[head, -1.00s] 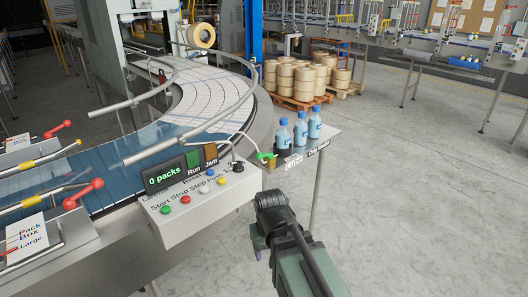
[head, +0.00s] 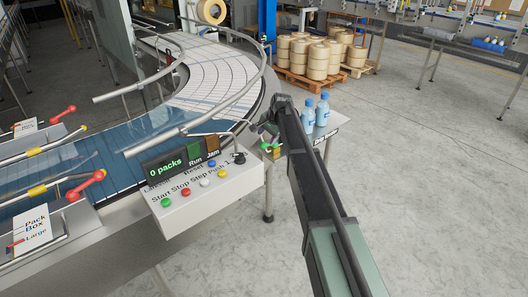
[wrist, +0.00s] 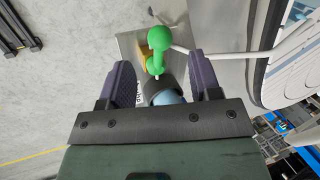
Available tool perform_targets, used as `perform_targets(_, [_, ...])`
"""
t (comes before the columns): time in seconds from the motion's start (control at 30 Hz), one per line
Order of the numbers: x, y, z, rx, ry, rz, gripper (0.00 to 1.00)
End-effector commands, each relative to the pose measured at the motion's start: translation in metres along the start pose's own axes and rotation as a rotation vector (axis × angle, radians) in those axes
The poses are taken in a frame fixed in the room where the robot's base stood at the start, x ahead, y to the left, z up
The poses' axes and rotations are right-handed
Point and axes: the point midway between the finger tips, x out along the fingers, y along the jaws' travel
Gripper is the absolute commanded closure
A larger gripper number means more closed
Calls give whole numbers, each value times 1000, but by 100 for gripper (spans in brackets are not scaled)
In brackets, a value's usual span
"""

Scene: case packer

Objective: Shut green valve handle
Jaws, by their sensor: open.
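The green valve handle (head: 270,148) sits on a small brass-coloured body at the left end of the small side table (head: 325,129). In the wrist view the green handle (wrist: 158,40) has a round knob and lies just beyond the fingertips, roughly in line with the gap between them. My gripper (head: 268,131) is close above and beside the handle in the head view. In the wrist view my gripper (wrist: 157,68) is open, its two purple fingers apart with nothing clamped. Part of the valve is hidden by my arm in the head view.
Two blue bottles (head: 315,112) show on the table, right of my arm. A bluish round object (wrist: 164,92) shows between the finger bases, partly hidden. The control box (head: 205,200) and curved conveyor (head: 215,75) are left. The floor at right is clear.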

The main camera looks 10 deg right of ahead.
Motion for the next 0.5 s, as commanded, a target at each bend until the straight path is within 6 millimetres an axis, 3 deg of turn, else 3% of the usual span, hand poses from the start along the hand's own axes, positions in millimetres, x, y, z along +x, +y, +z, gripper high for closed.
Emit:
perform_targets(0.03, [26, 4, 0, -1, 0, 0, 42])
perform_targets(0.2, [61, 3, 0, -3, 0, 0, 42])
perform_targets(0.5, [65, 0, 0, -2, 0, 0, 42])
